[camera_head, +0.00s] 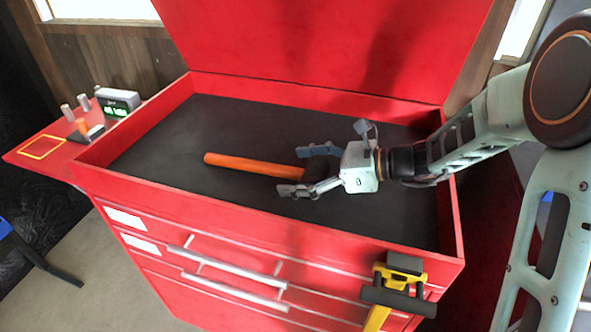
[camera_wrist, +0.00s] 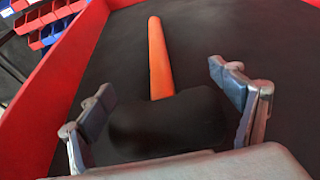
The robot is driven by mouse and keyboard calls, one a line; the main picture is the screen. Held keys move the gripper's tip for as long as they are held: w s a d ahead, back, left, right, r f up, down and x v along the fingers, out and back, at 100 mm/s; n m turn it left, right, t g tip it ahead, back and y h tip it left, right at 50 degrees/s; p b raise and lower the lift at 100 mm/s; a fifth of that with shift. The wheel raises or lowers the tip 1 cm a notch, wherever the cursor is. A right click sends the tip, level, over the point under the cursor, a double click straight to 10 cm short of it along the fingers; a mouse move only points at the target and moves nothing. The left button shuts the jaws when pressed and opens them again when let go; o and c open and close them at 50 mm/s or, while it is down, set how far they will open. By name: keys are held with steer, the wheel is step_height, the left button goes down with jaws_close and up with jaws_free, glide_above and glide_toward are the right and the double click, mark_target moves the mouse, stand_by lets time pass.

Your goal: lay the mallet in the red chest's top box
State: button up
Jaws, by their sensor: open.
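The mallet has an orange handle (camera_head: 250,165) and a dark head (camera_head: 318,174). It is inside the open top box of the red chest (camera_head: 185,190), with the handle pointing left over the dark lining. My gripper (camera_head: 310,170) is open in the box, with a finger on each side of the mallet head. In the wrist view the black head (camera_wrist: 168,124) lies between the spread fingers, apart from both fingertips as far as I can see, and the orange handle (camera_wrist: 159,58) points away. My gripper hides part of the head in the head view.
The chest's red lid (camera_head: 320,45) stands raised behind the box. A left side shelf (camera_head: 40,150) carries a small display (camera_head: 118,101) and several small items. A yellow and black tool (camera_head: 398,285) is at the front right. The box floor left of the mallet is clear.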

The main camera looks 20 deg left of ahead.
steer(key=p+v, duration=0.1)
steer(key=v, duration=1.1)
steer(key=shift+w, duration=0.1)
